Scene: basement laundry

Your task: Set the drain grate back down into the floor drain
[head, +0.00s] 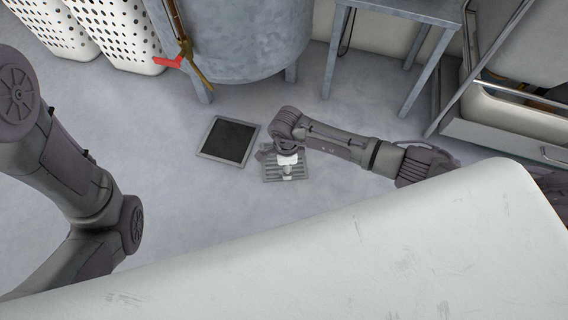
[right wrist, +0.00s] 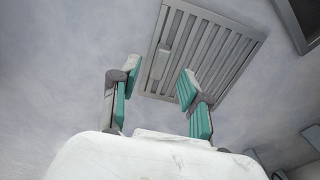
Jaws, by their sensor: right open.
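The drain grate (head: 300,170) is a grey slatted square that appears to lie flat on the floor, to the right of the floor drain (head: 229,141). The drain is a dark square opening with a pale metal frame, uncovered. My right gripper (head: 287,165) is over the grate and hides part of it. In the right wrist view the gripper (right wrist: 160,77) is open, its teal-padded fingers apart with nothing between them. The grate (right wrist: 222,57) is ahead of the fingertips, and a corner of the drain frame (right wrist: 291,22) shows at top right. My left arm shows, but its gripper does not.
A grey metal tub (head: 240,45) on legs stands behind the drain, with a red-handled valve (head: 168,62) at its left. White perforated baskets (head: 115,35) are at top left. A metal table (head: 405,10) stands at the back. Floor around the drain and grate is clear.

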